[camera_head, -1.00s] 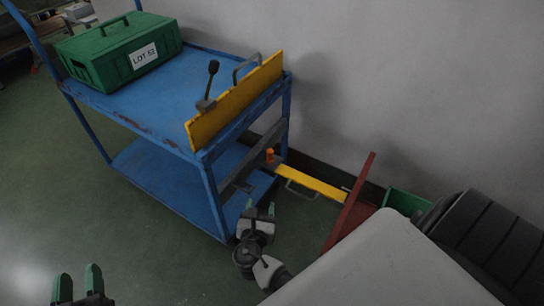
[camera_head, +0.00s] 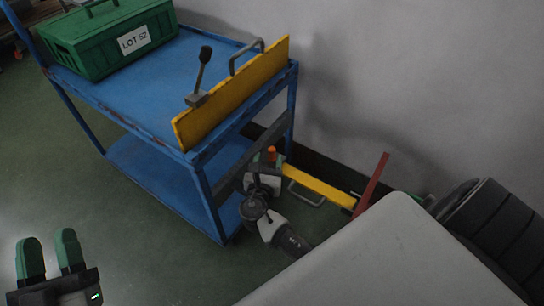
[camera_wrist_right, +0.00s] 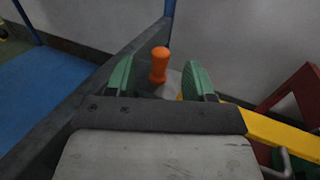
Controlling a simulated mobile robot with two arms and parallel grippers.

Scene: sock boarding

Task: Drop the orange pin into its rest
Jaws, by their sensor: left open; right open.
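The orange pin (camera_head: 271,153) stands upright at the end of the yellow bar (camera_head: 318,187), beside the blue cart's lower side. In the right wrist view the orange pin (camera_wrist_right: 159,64) shows between and just beyond the green fingers of my right gripper (camera_wrist_right: 160,80), which is open and apart from it. In the head view my right gripper (camera_head: 264,165) is at the pin, partly hidden by its own wrist. My left gripper (camera_head: 50,255) is open and empty at the lower left, over the floor. I cannot make out the rest clearly.
The blue cart (camera_head: 140,112) carries a green LOT 52 case (camera_head: 108,40) and a yellow panel (camera_head: 232,92) with a lever (camera_head: 200,78). A grey handle (camera_head: 305,195) hangs by the yellow bar, near a red board (camera_head: 371,184).

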